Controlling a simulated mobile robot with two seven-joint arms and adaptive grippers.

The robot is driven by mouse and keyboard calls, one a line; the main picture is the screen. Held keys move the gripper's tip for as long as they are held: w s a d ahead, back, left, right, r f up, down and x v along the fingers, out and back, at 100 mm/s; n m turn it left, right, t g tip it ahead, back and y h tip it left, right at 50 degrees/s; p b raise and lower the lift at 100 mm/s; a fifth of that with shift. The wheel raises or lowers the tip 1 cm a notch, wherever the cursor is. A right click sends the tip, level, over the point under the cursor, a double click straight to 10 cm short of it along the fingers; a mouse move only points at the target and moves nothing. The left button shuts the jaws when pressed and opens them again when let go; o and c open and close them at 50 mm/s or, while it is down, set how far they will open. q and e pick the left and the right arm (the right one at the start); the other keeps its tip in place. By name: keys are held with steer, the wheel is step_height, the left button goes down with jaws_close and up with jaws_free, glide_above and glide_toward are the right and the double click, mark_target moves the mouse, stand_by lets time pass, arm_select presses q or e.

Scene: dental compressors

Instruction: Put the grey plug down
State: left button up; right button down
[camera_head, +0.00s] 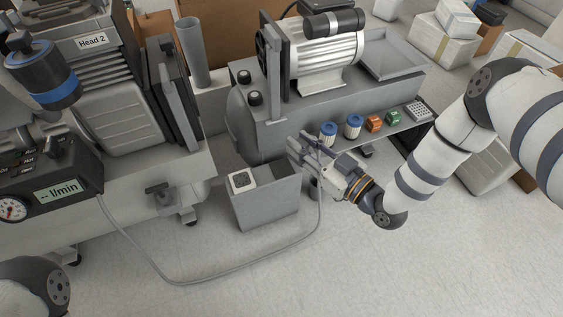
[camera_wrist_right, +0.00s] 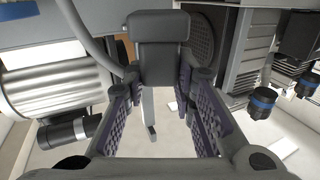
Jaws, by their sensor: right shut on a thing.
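My right gripper (camera_head: 314,157) is shut in front of the grey compressor tank, above and to the right of a grey box (camera_head: 267,203). In the wrist view the fingers (camera_wrist_right: 160,82) close on a dark grey block, which I take as the grey plug (camera_wrist_right: 159,32). A paler grey piece (camera_wrist_right: 149,106) extends below it. The plug is held off the floor and is mostly hidden by the gripper in the head view. My left gripper is out of view.
A thin grey hose (camera_head: 180,280) loops across the floor from the flow meter unit (camera_head: 57,191) to near my right gripper. Floor in front is clear apart from the hose.

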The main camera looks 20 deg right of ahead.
steer(key=w+f+b, duration=0.1)
steer(key=f, duration=0.2)
steer(key=w+a+f+b, duration=0.1)
steer(key=w+f+b, duration=0.1)
steer(key=f, duration=0.1)
steer(key=w+a+f+b, duration=0.1)
steer(key=w+f+b, duration=0.1)
steer(key=f, duration=0.1)
steer(key=shift+w+a+f, duration=0.2)
steer(key=shift+f, duration=0.2)
steer(key=shift+r, duration=0.25)
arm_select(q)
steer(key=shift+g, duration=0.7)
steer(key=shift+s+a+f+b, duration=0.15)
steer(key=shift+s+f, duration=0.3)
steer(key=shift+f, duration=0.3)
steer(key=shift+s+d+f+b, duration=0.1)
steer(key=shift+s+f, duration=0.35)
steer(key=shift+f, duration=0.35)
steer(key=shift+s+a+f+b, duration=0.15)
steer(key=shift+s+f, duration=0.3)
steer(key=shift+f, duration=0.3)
arm_select(e)
steer(key=shift+f, duration=0.65)
steer(key=c, duration=1.3)
jaws_free()
steer(key=shift+c, duration=0.2)
steer(key=shift+r, duration=0.1)
